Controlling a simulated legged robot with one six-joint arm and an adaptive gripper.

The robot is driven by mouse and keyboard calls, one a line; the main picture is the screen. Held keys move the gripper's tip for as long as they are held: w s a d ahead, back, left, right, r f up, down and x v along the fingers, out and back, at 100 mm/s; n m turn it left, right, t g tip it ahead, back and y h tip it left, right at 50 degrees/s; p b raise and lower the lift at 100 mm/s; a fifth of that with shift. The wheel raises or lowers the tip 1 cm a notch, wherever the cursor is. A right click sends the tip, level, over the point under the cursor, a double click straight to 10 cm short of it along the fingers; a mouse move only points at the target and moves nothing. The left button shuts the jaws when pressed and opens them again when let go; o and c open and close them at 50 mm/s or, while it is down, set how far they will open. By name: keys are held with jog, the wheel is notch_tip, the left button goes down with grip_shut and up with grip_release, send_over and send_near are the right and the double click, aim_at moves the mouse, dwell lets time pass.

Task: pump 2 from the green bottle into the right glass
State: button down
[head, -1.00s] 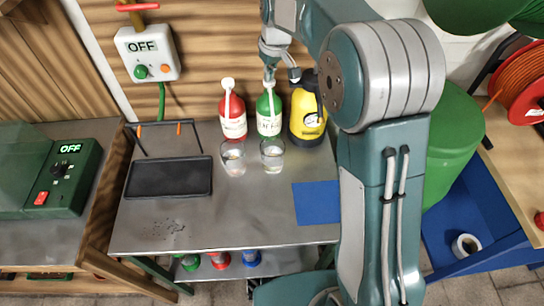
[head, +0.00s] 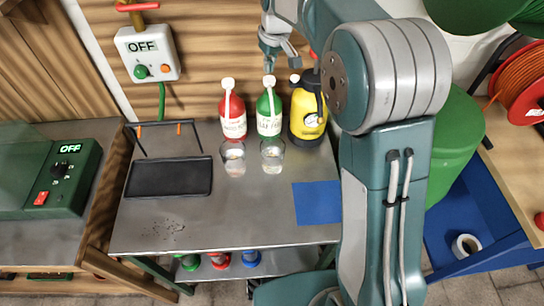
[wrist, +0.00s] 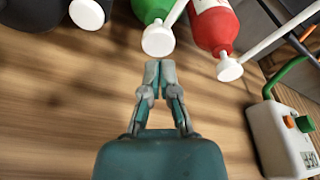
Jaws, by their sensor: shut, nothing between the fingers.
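The green bottle (head: 269,123) with its white pump head stands at the back of the metal bench; its pump head also shows in the wrist view (wrist: 158,40). The right glass (head: 272,158) stands in front of it, with something pale in its lower part. My gripper (head: 270,62) is above and behind the pump head in the head view. In the wrist view my gripper (wrist: 160,66) has its fingers together and empty, with the tips apart from the pump head. The amount in the glass is too small to judge.
The red bottle (head: 232,123) and left glass (head: 233,162) stand to the left. A yellow sprayer (head: 307,115) is close on the right. A black tray (head: 168,178) and blue mat (head: 316,203) lie on the bench (head: 240,215). The bench's front middle is clear.

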notch_tip(320, 180, up, 6)
dwell(0.7)
dwell(0.3)
jog(key=s+d+r+m+t, duration=0.15)
jog(key=s+d, duration=0.25)
jog(key=s, duration=0.5)
jog(key=s+d+r+m+t, duration=0.1)
jog(key=s+d+r+m, duration=0.2)
jog(key=s, duration=0.6)
jog(key=s+d+f, duration=0.2)
jog(key=s+f, duration=0.1)
jog(key=s, duration=0.5)
jog(key=s+d+f+m+t+h, duration=0.1)
jog(key=s+d+f, duration=0.1)
jog(key=s, duration=0.5)
jog(key=shift+s+d+f, duration=0.35)
jog(key=shift+f, duration=0.4)
